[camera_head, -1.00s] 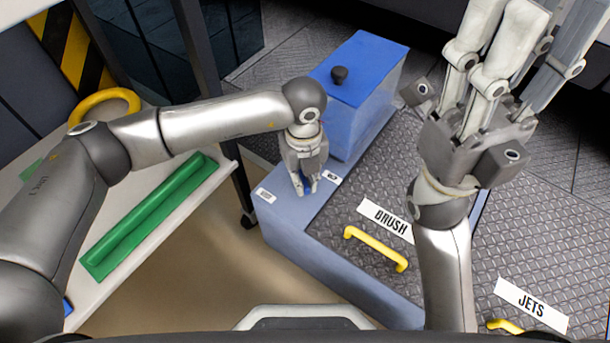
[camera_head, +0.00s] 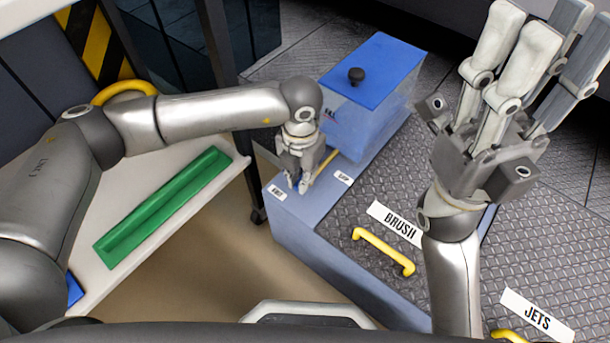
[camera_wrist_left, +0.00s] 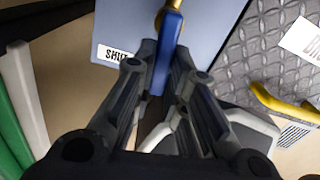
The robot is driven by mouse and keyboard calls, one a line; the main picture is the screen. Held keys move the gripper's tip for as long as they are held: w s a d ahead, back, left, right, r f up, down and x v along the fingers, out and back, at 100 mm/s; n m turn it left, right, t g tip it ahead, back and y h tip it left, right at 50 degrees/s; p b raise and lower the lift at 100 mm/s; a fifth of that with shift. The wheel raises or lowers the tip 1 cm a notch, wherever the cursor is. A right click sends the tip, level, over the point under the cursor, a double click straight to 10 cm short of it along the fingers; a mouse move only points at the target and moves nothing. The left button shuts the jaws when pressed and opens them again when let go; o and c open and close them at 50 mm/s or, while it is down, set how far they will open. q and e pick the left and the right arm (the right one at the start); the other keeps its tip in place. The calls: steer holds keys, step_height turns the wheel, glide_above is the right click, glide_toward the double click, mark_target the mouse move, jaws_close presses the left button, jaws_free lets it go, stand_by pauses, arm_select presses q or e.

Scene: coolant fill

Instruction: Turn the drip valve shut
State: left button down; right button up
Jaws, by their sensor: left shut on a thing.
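The drip valve's blue lever (camera_wrist_left: 166,60) shows in the left wrist view, with its brass stem (camera_wrist_left: 173,12) at the top. My left gripper (camera_head: 297,187) is shut on the blue lever, pointing down over the blue ledge. The SHUT label (camera_wrist_left: 113,54) is just left of the lever; in the head view this label (camera_head: 277,192) is close beside the gripper. A second small label (camera_head: 342,178) is farther right. A brass pipe (camera_head: 327,160) runs from the tank toward the valve, partly hidden by the gripper. My right gripper (camera_head: 528,62) is raised, open and empty.
A blue-lidded tank (camera_head: 371,100) with a black knob stands behind the valve. Yellow handles (camera_head: 384,250) lie by the BRUSH label (camera_head: 396,224) and the JETS label (camera_head: 538,315). A white table (camera_head: 170,235) with a green tray (camera_head: 165,207) is at left.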

arm_select(q)
steer(key=shift+w+a+m, duration=0.15)
steer(key=shift+a+m, duration=0.05)
steer(key=shift+m, duration=0.6)
steer(key=c, duration=1.5)
jaws_free()
steer(key=shift+o, duration=0.2)
step_height(320, 180, up, 12)
